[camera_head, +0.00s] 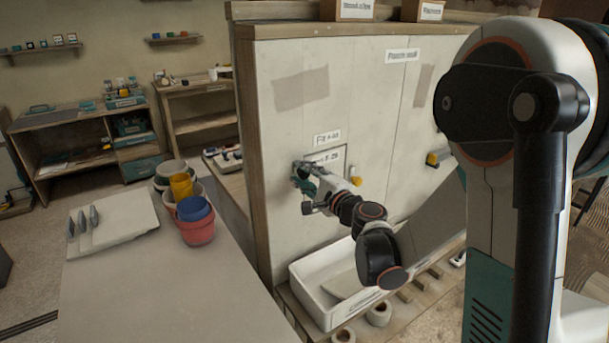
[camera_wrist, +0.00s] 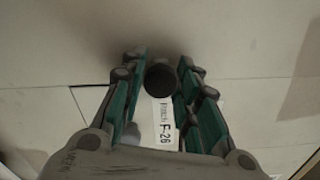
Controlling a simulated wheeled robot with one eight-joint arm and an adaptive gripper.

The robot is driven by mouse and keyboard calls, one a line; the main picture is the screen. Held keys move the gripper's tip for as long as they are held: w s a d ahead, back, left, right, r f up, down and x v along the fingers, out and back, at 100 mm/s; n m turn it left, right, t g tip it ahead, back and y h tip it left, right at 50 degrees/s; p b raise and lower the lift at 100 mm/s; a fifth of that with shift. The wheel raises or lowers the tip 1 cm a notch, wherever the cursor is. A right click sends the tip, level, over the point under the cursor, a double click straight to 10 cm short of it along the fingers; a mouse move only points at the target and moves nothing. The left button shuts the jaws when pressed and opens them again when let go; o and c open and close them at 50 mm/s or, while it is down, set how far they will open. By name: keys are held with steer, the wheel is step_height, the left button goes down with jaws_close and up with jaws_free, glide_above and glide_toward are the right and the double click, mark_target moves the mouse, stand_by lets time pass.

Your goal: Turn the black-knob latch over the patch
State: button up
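The black knob (camera_wrist: 162,78) of the latch shows in the wrist view as a dark round end between my fingertips. My gripper (camera_wrist: 163,68) points at the wall with one teal-padded finger on each side of the knob. The pads fill the gap up to the knob's sides, and the fingers look shut on it. A white label reading "Patch F-26" (camera_wrist: 163,122) lies just below the knob. In the head view my gripper (camera_head: 304,178) is at the wall, at the left edge of the patch (camera_head: 341,158), and hides the knob and latch there.
A yellow knob (camera_head: 355,181) sits right of the patch, close to my wrist. Another yellow piece (camera_head: 433,159) is farther right on the plaster wall (camera_head: 290,130). A white tray (camera_head: 312,301) stands below my arm. Stacked buckets (camera_head: 198,231) stand on the left table.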

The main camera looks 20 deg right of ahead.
steer(key=shift+o, duration=0.8)
steer(key=v, duration=1.2)
